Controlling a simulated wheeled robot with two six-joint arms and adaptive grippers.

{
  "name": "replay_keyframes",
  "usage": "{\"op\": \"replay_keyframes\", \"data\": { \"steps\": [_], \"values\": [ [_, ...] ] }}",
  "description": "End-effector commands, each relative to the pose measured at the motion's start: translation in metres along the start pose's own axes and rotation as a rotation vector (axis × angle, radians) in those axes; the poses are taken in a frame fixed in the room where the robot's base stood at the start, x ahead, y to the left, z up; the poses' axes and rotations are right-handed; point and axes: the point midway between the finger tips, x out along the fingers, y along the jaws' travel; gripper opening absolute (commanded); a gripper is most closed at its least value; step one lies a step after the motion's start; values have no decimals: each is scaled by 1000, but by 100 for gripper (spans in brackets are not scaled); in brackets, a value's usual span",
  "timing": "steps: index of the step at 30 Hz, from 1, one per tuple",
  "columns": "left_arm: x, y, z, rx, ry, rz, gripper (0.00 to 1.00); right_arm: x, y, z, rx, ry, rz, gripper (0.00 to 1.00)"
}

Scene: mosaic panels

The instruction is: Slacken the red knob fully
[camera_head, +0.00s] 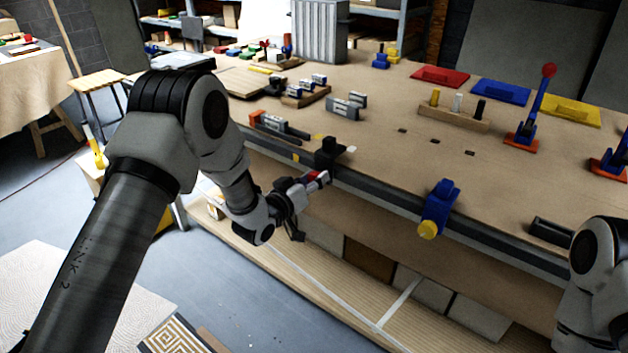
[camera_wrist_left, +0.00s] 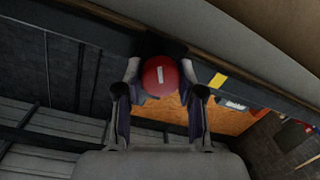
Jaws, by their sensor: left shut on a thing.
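The red knob (camera_wrist_left: 160,76) is a round red cap with a pale bar mark on its face. It sits between the two fingers of my left gripper (camera_wrist_left: 160,92) in the left wrist view, which is shut on it. In the head view the red knob (camera_head: 317,178) shows partly at the bench's front edge, on a black clamp (camera_head: 327,153), with my left gripper (camera_head: 305,186) around it from the near side. My right arm shows at the lower right of the head view, but its gripper is out of view.
A blue clamp (camera_head: 440,203) with a yellow knob (camera_head: 428,229) sits farther right on the bench edge. The bench top (camera_head: 385,110) carries blocks, coloured panels and a red-tipped lever (camera_head: 537,100). A slatted lower shelf (camera_head: 330,290) lies below the left gripper.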

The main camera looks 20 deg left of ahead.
Motion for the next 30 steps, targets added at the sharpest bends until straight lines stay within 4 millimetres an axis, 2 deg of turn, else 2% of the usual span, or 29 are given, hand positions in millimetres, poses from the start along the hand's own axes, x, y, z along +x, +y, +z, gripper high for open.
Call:
{"op": "replay_keyframes", "data": {
  "steps": [21, 30],
  "values": [
    [0, -2, 1, -674, -52, 39, 3, -1, 0, 0, 0, 0, 0, 40],
    [0, -3, 1, -902, -69, 53, 3, -2, 0, 0, 0, 0, 0, 40]
  ]
}}
